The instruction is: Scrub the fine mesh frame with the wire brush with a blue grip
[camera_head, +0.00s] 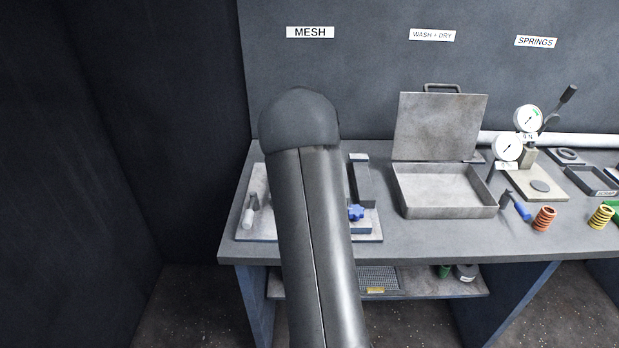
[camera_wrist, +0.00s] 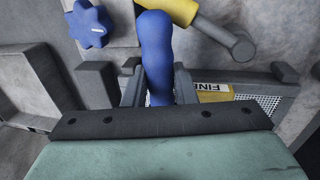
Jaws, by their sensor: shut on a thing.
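In the wrist view my gripper (camera_wrist: 158,88) is shut on the blue grip (camera_wrist: 157,50) of the wire brush, which stands up between the two grey fingers. The brush's bristles are hidden, so I cannot tell whether they touch anything. The fine mesh frame (camera_wrist: 213,92) shows behind and right of the fingers, with a yellow label reading "FINE" and some mesh (camera_wrist: 268,103) beside it. My gripper and the body of the palm cover much of the frame. In the head view my arm hides the gripper, the brush and the frame.
A blue star knob (camera_wrist: 89,24) and a yellow lever with a grey end (camera_wrist: 240,46) are close to the gripper.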

